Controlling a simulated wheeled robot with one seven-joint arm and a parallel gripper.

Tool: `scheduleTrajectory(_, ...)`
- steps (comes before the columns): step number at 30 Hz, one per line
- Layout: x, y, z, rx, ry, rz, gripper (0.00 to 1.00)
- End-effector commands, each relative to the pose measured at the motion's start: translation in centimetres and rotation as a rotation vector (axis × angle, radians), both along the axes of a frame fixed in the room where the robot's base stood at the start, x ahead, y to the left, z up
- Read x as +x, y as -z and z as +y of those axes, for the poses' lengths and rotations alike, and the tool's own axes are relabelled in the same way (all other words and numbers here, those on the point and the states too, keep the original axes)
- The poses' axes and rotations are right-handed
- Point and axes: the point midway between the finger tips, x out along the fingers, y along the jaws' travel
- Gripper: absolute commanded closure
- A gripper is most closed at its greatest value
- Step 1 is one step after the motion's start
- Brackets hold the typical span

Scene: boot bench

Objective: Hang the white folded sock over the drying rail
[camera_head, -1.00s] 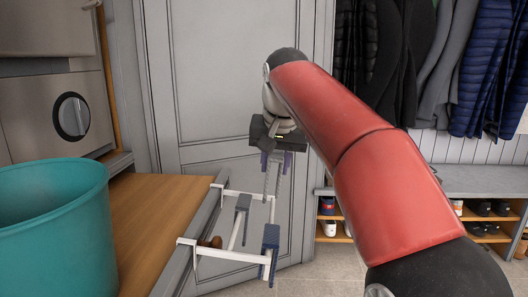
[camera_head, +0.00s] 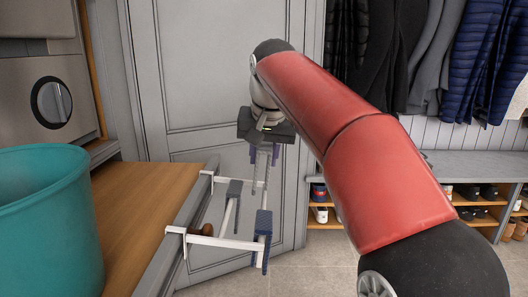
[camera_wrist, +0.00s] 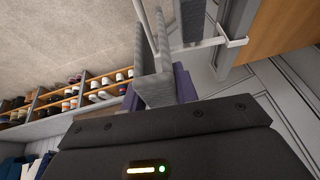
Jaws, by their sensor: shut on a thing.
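The folded sock (camera_head: 262,168) hangs from my gripper (camera_head: 264,150) and looks pale grey in the shade. It also shows between the two purple fingers in the wrist view (camera_wrist: 155,90). My gripper is shut on its upper part and points down at the far end of the drying rail (camera_head: 225,243). The rail is a white frame fixed to the bench edge. In the wrist view the sock's two hanging halves lie around or close beside the outer rod; I cannot tell whether it touches. A grey piece (camera_head: 234,190) and a blue piece (camera_head: 263,225) hang on the rail nearer the camera.
A teal bucket (camera_head: 45,220) stands on the wooden bench top (camera_head: 135,215) at left. A grey panelled door (camera_head: 200,90) is close behind my gripper. A shoe rack (camera_head: 325,216) and hanging coats are at right. The floor right of the rail is clear.

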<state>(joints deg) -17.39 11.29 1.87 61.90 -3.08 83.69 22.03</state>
Motion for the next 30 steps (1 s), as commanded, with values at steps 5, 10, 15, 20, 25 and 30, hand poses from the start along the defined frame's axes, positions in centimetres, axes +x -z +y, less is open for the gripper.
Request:
scheduleTrajectory(5, 0.0, 0.2, 0.0, 0.000, 0.000, 0.000, 0.92)
scheduleTrajectory(10, 0.0, 0.2, 0.0, 0.000, 0.000, 0.000, 0.92)
scheduleTrajectory(15, 0.0, 0.2, 0.0, 0.000, 0.000, -0.001, 0.92)
scheduleTrajectory(20, 0.0, 0.2, -0.1, 0.000, 0.000, 0.000, 0.92)
scheduleTrajectory(25, 0.0, 0.2, -0.6, 0.000, 0.000, 0.000, 0.92)
scheduleTrajectory(30, 0.0, 0.2, -1.0, 0.000, 0.000, -0.001, 0.92)
